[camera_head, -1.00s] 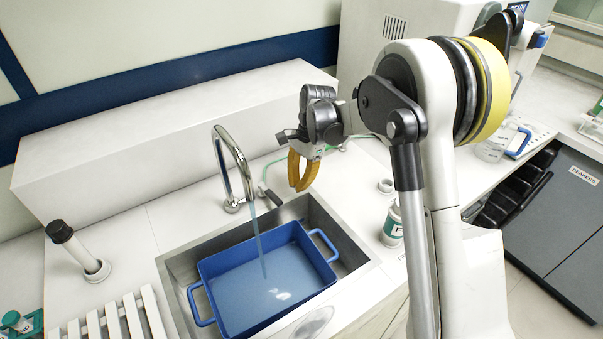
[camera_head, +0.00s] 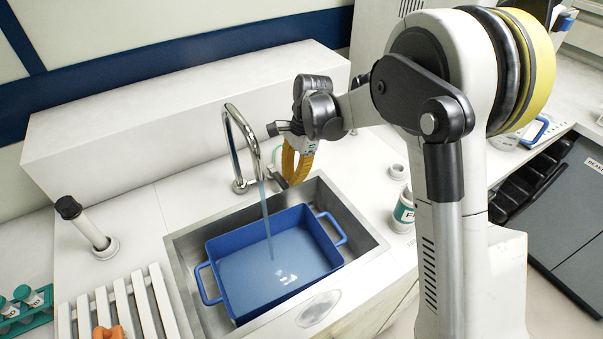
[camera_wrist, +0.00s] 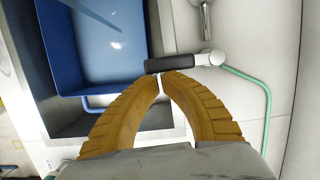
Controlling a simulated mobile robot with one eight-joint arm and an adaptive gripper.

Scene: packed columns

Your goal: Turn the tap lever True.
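The chrome tap (camera_head: 241,140) stands behind the sink, and a bluish stream runs from its spout into the blue tub (camera_head: 208,248). In the head view the lever (camera_head: 277,178) is partly hidden by my gripper. My gripper (camera_wrist: 161,76) has orange, ribbed fingers whose tips meet or nearly meet, with nothing seen between them. The tips are at the near edge of the black grip; I cannot tell whether they touch it.
The tub sits in the steel sink (camera_head: 370,243). A green hose (camera_wrist: 254,79) runs from the lever's pivot. A labelled bottle (camera_head: 404,212) stands right of the sink. A white slatted rack (camera_head: 118,302) and a black-capped tube (camera_head: 88,228) are on the left.

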